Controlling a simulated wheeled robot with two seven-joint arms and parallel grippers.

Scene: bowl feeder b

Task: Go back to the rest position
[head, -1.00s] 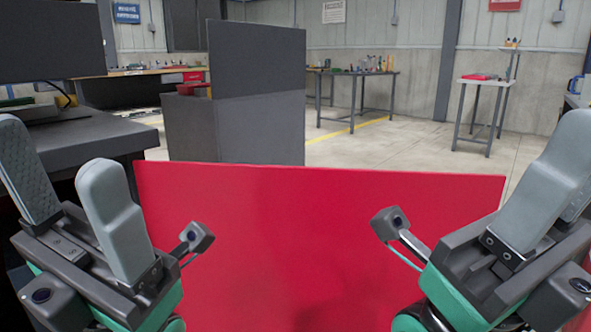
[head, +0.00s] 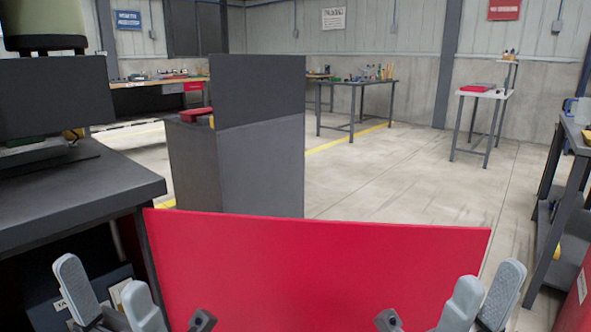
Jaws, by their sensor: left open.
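My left gripper (head: 104,288) is at the lower left of the head view. Its two grey fingers stand apart with nothing between them. My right gripper (head: 488,285) is at the lower right. Its two grey fingers point up and partly overlap from this angle, so its opening is unclear; no object shows in it. Both grippers are low at the bottom edge, on either side of a large red panel (head: 315,265). Their bases and most of both arms are cut off by the frame.
A dark table (head: 75,195) with equipment on it stands close on the left. A grey cabinet (head: 262,170) stands beyond the red panel. A dark shelf unit (head: 568,215) is at the right edge. Open floor (head: 400,180) lies between the cabinet and that shelf.

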